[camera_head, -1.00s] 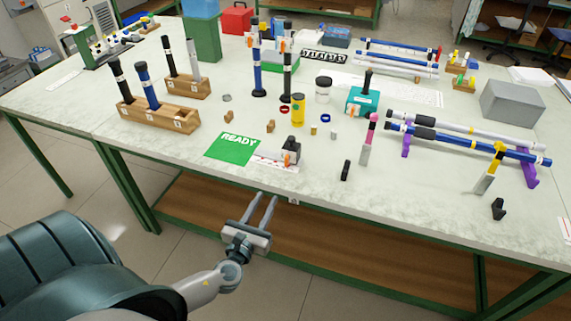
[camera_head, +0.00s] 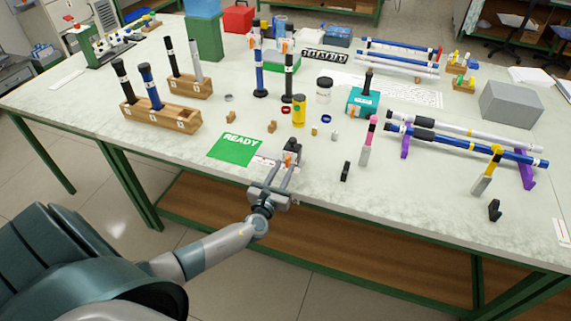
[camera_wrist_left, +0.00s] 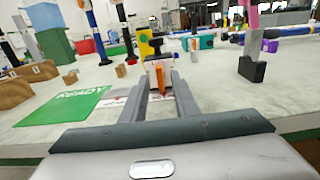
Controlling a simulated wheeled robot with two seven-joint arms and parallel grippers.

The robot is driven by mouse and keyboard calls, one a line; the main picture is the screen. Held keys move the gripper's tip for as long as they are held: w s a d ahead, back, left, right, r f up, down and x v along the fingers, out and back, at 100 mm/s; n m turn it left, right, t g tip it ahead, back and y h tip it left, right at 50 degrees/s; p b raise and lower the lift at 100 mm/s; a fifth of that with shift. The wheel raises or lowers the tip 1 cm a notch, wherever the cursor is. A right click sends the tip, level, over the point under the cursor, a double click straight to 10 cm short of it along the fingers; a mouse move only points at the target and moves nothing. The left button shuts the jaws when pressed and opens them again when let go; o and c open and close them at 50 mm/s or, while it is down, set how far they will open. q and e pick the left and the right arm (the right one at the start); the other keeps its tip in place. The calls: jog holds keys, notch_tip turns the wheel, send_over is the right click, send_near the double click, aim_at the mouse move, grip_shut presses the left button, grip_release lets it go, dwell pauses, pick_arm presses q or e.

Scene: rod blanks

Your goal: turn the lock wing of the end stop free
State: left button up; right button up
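The end stop (camera_head: 297,146) is a small dark and light-grey block on a white strip with red marks, near the front edge of the table. Its orange lock wing (camera_head: 288,158) faces me. In the left wrist view the lock wing (camera_wrist_left: 160,78) stands upright between the fingers. My left gripper (camera_head: 282,172) points away from me at the end stop. It is open, with one finger on each side of the wing and gaps showing; whether a fingertip touches the block cannot be told. The gripper partly hides the strip and the block. My right gripper is not in view.
A green READY mat (camera_head: 235,147) lies left of the end stop. A yellow cylinder (camera_head: 299,111) and small rings stand behind it. A black clip (camera_head: 345,171) and a pink-topped tool (camera_head: 368,142) are to its right. The table's front edge is under my left arm.

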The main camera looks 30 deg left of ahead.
pick_arm(q)
jog(key=shift+x, duration=1.1)
grip_shut()
